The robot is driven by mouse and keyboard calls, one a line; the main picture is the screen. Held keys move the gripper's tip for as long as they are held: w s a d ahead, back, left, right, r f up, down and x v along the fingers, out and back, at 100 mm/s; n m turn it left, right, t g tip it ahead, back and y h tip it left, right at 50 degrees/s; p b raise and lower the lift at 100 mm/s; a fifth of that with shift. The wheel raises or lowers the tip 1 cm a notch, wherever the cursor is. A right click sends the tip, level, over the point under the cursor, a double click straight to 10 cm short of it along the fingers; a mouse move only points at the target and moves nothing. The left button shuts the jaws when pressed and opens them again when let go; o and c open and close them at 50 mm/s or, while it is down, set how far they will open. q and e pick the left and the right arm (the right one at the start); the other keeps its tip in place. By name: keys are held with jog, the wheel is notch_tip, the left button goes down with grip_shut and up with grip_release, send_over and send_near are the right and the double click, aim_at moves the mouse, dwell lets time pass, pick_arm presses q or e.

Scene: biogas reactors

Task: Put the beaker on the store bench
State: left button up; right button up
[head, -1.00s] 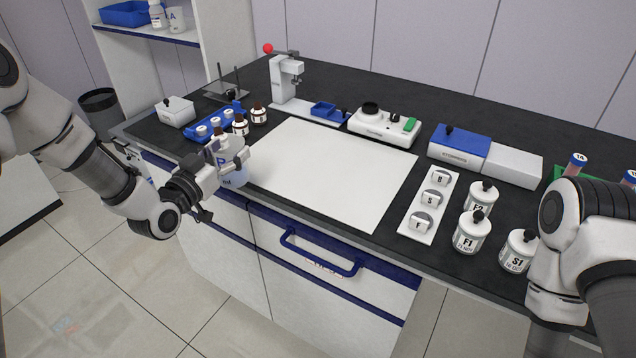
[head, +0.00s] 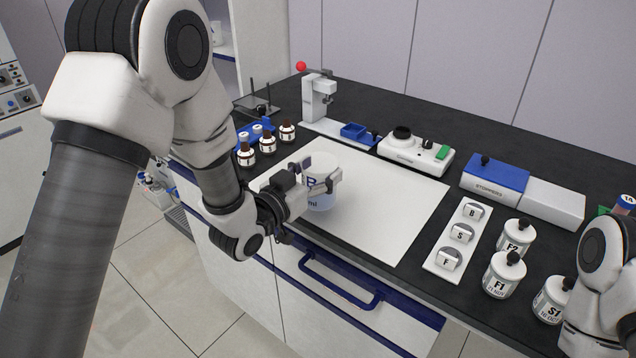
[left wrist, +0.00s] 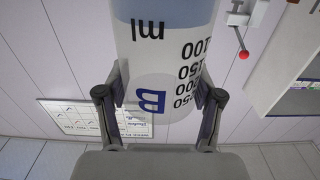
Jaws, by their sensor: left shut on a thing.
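The beaker (head: 321,196) is a clear, white-lidless-looking cup marked with a blue "B" and "ml", with a pale bluish lower part. It shows large and upside down in the left wrist view (left wrist: 165,60), with black volume marks. My left gripper (head: 318,184) is shut on its sides, one finger on each side. In the head view the beaker looks upright, over the front left part of the white mat; I cannot tell whether it touches the mat. My right gripper is out of view; only part of my right arm shows. I cannot tell which surface is the store bench.
The dark bench (head: 520,140) holds the white mat (head: 390,205), brown bottles (head: 267,143), a white stand (head: 318,98), a hotplate-like device (head: 415,153), a blue-and-white box (head: 497,177), a weight tray (head: 459,236) and jars (head: 504,275). A blue drawer handle (head: 340,284) juts out in front.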

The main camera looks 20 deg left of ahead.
pick_arm(q)
jog(key=f, duration=0.3)
jog(key=shift+w+a+f, duration=0.15)
jog(key=shift+a+f, duration=0.05)
jog(key=shift+f, duration=0.1)
jog(key=shift+d+r, duration=0.1)
jog(key=o, duration=1.2)
